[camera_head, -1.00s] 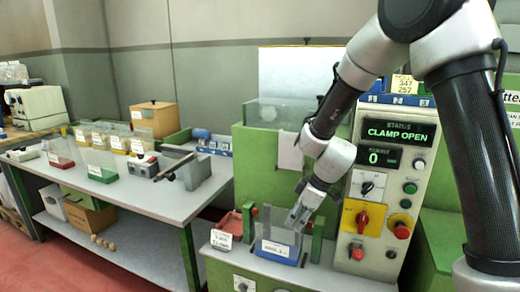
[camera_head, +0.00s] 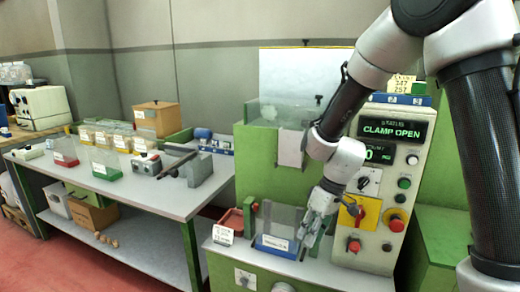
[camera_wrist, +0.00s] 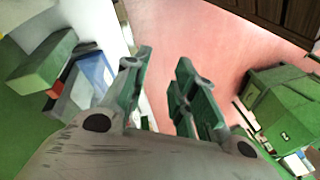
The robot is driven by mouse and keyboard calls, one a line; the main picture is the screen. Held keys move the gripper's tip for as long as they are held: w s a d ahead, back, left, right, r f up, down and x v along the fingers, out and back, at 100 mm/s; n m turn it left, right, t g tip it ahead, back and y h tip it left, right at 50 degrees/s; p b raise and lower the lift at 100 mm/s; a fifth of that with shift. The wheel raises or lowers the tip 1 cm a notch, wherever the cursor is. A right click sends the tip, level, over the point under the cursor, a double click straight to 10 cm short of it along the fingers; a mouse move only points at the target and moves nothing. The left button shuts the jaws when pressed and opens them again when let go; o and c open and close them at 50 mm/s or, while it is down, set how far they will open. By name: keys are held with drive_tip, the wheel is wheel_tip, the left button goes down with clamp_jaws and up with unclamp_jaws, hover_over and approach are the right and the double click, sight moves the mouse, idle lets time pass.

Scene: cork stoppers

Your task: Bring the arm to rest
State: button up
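My gripper (camera_head: 308,232) hangs fingers-down in the head view, just right of the clear-walled bin with a blue front (camera_head: 276,245). I cannot tell whether it touches the bin's side. In the wrist view, the two green-grey fingers of my gripper (camera_wrist: 163,62) stand apart with only floor visible between them, so it is open and empty. The blue-fronted bin shows at the left of the wrist view (camera_wrist: 92,75). My arm reaches down from the upper right of the head view. No cork stopper shows at the gripper.
The control panel (camera_head: 392,175), reading CLAMP OPEN, stands close right of my gripper. A grey table (camera_head: 150,192) with bins is further left. Several corks (camera_head: 106,240) lie on its lower shelf.

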drive_tip(key=s+d+r+m+t+h, duration=0.1)
drive_tip(key=s+d+r+m, duration=0.3)
drive_tip(key=s+d+r, duration=0.4)
drive_tip(key=s+d+r+m+t+h, duration=0.2)
drive_tip(key=s+d+r+m+t, duration=0.2)
drive_tip(key=s+d+r, duration=0.5)
drive_tip(key=d+r, duration=0.4)
drive_tip(key=d, duration=0.1)
drive_tip(key=shift+s, duration=0.25)
drive_tip(key=shift+d+r, duration=0.1)
